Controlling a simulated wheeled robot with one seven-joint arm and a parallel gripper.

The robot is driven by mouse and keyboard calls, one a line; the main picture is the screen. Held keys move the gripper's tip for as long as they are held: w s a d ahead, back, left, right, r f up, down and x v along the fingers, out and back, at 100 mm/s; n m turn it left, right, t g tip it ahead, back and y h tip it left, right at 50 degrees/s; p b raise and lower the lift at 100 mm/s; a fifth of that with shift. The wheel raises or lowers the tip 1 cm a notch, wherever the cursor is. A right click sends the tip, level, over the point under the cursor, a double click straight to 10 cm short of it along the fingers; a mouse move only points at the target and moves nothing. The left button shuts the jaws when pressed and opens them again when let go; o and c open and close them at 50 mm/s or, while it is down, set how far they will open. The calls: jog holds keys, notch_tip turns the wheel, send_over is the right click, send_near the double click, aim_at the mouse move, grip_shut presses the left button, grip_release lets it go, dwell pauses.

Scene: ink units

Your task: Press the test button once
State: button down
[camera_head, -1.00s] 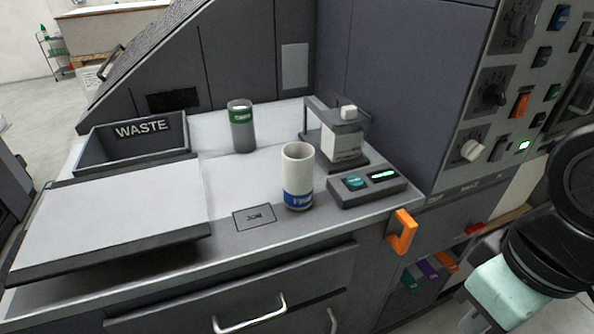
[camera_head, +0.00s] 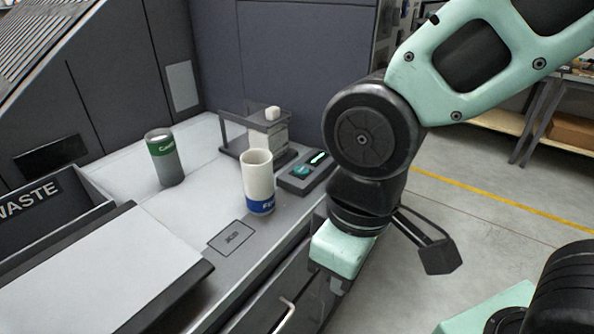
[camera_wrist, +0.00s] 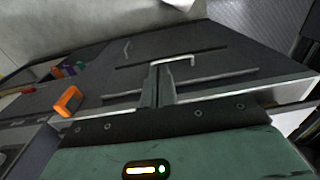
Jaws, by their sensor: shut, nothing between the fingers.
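A small dark control box (camera_head: 291,184) sits on the counter, right of the white cup, in the head view. It carries a teal button (camera_head: 301,171) and a small display lit green (camera_head: 319,158). Any lettering on the button is too small to read. In the wrist view my gripper (camera_wrist: 158,72) is shut and empty, with a grey drawer front and its handle beyond it. In the head view my mint hand (camera_head: 340,252) is in front of the counter edge, nearer than the button and apart from it. The fingertips are mostly hidden there.
A white cup with a blue band (camera_head: 258,180) stands just left of the box. Behind it is a dark stand (camera_head: 232,136) holding a white-topped container. A grey-green can (camera_head: 164,160) and a WASTE bin (camera_head: 40,208) are farther left. An orange handle (camera_wrist: 68,101) shows in the wrist view.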

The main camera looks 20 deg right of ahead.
jog(key=w+a+r+m+t+y+p, duration=0.1)
jog(key=w+a+r+m+p, duration=0.15)
jog(key=w+m+p, duration=0.45)
notch_tip(320, 180, up, 2)
jog(key=m+t+y+p, duration=0.1)
jog(key=m+t+p, duration=0.95)
jog(key=m, duration=1.35)
send_over(305, 172)
jog(key=p, duration=0.2)
jog(key=g, duration=0.2)
jog(key=shift+g, duration=0.35)
notch_tip(305, 172, down, 9)
jog(key=b, duration=0.6)
jog(key=shift+r, duration=0.15)
jog(key=shift+f+b, duration=0.4)
jog(key=shift+b, duration=0.1)
